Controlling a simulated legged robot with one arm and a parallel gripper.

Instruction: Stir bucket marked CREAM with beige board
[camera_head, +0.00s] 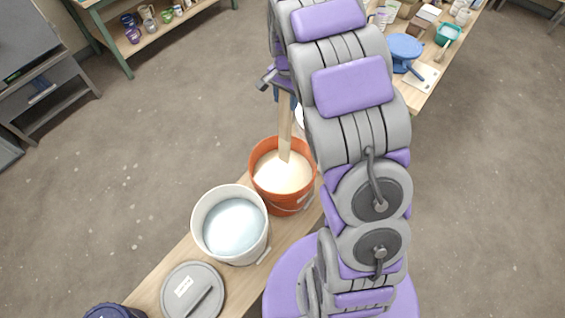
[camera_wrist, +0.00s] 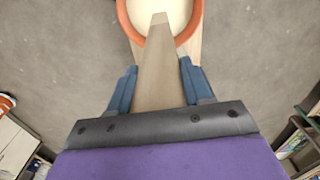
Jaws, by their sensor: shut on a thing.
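The beige board (camera_head: 285,122) is a long flat stick, nearly upright in the head view. My gripper (camera_wrist: 158,88) is shut on the board (camera_wrist: 165,60), with a blue finger on each side of it. The board's lower end meets the cream liquid (camera_head: 283,172) in an orange bucket (camera_head: 285,203). In the wrist view the orange bucket's rim (camera_wrist: 127,22) is at the top, and the board's end shows over the pale liquid. I cannot see the CREAM marking on this bucket. In the head view my arm hides part of the gripper.
A white bucket (camera_head: 252,250) of pale blue liquid stands left of the orange one on a narrow wooden bench (camera_head: 150,292). A grey lid (camera_head: 193,291) lies nearer. Another white container is partly hidden behind my arm. A table (camera_head: 425,92) with tools is at upper right.

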